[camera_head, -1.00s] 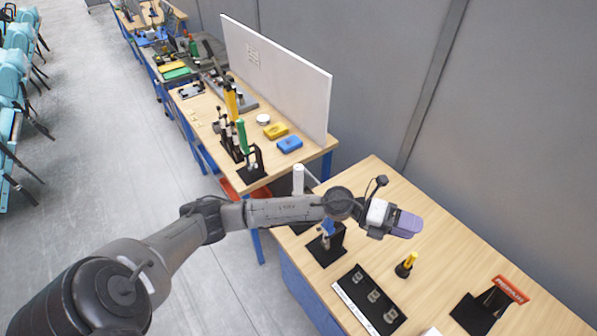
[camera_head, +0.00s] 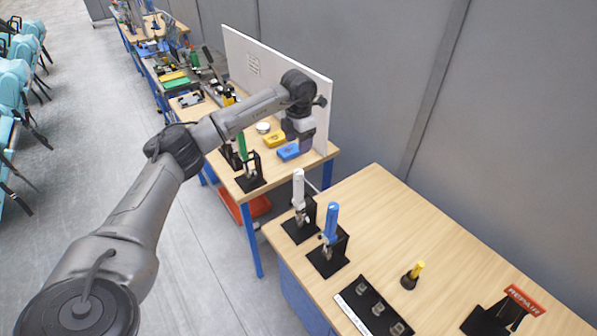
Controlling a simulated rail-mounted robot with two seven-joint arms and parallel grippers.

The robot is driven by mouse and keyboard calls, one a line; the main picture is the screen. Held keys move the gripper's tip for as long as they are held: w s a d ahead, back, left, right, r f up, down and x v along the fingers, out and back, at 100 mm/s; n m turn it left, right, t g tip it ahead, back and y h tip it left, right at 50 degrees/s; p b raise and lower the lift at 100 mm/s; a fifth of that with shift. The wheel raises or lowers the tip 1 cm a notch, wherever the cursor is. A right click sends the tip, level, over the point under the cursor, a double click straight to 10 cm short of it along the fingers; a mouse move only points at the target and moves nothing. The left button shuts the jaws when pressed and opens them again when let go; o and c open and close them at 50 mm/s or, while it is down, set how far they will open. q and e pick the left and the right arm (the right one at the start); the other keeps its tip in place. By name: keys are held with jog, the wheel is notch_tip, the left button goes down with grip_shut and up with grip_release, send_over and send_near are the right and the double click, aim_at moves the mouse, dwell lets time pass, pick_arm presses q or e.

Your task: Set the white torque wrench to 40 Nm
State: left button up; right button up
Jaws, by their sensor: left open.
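The white torque wrench (camera_head: 298,188) stands upright, handle up, in a black stand (camera_head: 303,226) at the far left corner of the near bench. Its scale is too small to read. A blue-handled wrench (camera_head: 331,222) stands beside it in a similar stand. My left gripper (camera_head: 303,148) points down in front of the white board, beyond the white wrench in the picture and apart from it. It is open and appears empty, though its fingertips are hard to make out. My right gripper is out of view.
The far bench holds a blue block (camera_head: 287,152), a yellow block (camera_head: 274,139) and a green-handled tool (camera_head: 242,145). The near bench (camera_head: 400,220) has a yellow-topped tool (camera_head: 413,274), a black socket tray (camera_head: 364,305) and a red REPAIR sign (camera_head: 524,299). The near bench's back area is clear.

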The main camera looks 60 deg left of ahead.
aim_at(299, 171)
pick_arm(q)
notch_tip(299, 171, down, 12)
jog(key=shift+d+f+p, duration=0.1)
jog(key=shift+p, duration=0.95)
jog(key=shift+c, duration=0.4)
jog(key=c, duration=0.8)
jog(key=shift+c, duration=0.2)
jog(key=shift+m, duration=0.3)
